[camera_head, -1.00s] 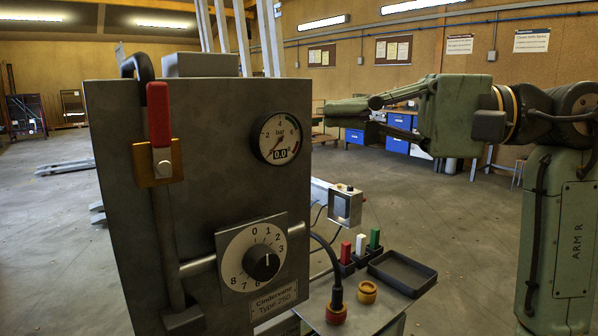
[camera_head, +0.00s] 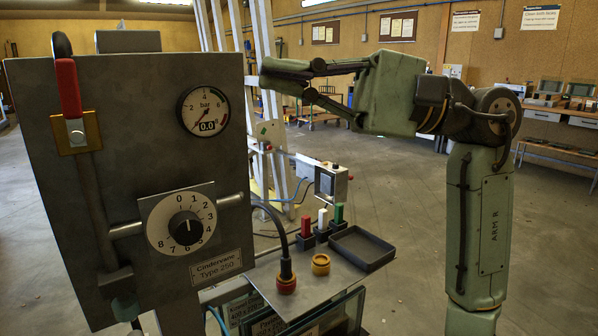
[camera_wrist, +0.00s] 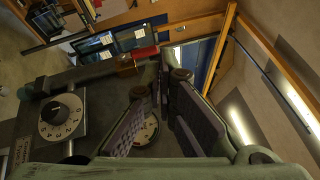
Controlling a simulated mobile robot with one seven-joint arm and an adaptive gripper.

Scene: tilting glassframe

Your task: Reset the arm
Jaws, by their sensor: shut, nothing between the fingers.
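My gripper (camera_head: 266,76) is shut and empty. It points left, just right of the grey control box (camera_head: 95,200), beside the upper part of its front. I cannot tell whether it touches the box. In the wrist view the dark ribbed finger pads (camera_wrist: 197,117) fill the middle, and part of the round gauge shows between them. My green arm, marked ARM R, stands upright on the right with its forearm level.
The box carries a pressure gauge (camera_head: 203,111) reading 0.0, a numbered dial (camera_head: 181,219) and a red-handled lever (camera_head: 68,88). Open floor lies behind.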

